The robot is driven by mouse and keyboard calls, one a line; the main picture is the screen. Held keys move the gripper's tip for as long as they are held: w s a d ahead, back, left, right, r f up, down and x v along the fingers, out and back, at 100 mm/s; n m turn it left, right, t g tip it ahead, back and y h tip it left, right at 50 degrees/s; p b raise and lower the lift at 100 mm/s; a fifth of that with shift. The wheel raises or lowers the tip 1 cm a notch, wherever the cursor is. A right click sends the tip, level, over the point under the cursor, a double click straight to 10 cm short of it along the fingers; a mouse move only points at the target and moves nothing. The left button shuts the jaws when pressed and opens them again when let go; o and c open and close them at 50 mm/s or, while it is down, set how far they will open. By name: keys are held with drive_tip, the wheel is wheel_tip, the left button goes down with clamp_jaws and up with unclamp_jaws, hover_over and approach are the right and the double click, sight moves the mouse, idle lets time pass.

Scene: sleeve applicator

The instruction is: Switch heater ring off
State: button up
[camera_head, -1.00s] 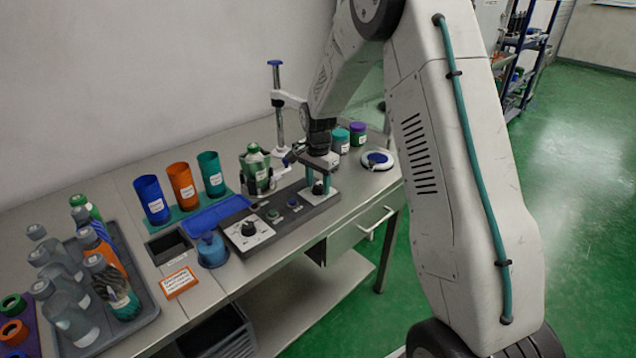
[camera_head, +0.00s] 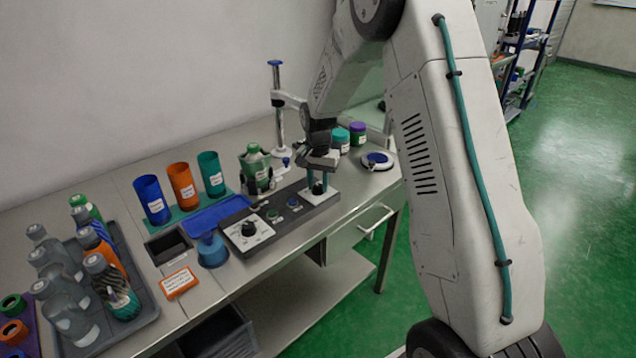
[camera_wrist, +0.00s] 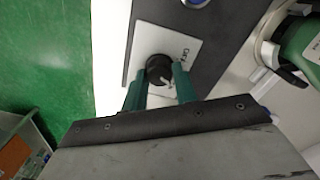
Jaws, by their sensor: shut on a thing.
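A dark control panel (camera_head: 283,217) lies along the bench. A black knob (camera_wrist: 158,68) sits on a white plate (camera_wrist: 178,48) at the panel's right end; the plate's lettering is too small to read surely. My gripper (camera_head: 318,188) reaches down over it, and its teal fingers are shut on the knob from two sides, as the wrist view also shows (camera_wrist: 159,76). A pale pointer mark shows on the knob. A green-capped bottle (camera_head: 256,165) stands behind the panel in a dark holder.
Another black knob (camera_head: 249,229) is at the panel's left end, with small buttons between. A clamp stand (camera_head: 278,110) rises behind my gripper. Jars (camera_head: 357,134) and a round white device (camera_head: 379,160) are to the right. Blue, orange and teal cups (camera_head: 182,186) stand left.

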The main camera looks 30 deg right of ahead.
sight(318, 185)
drive_tip(key=n, duration=1.3)
idle(0.5)
drive_tip(key=o, duration=1)
drive_tip(key=shift+c, duration=0.2)
drive_tip(key=shift+r, duration=0.1)
wheel_tip(318, 185, up, 8)
drive_tip(key=shift+f, duration=0.15)
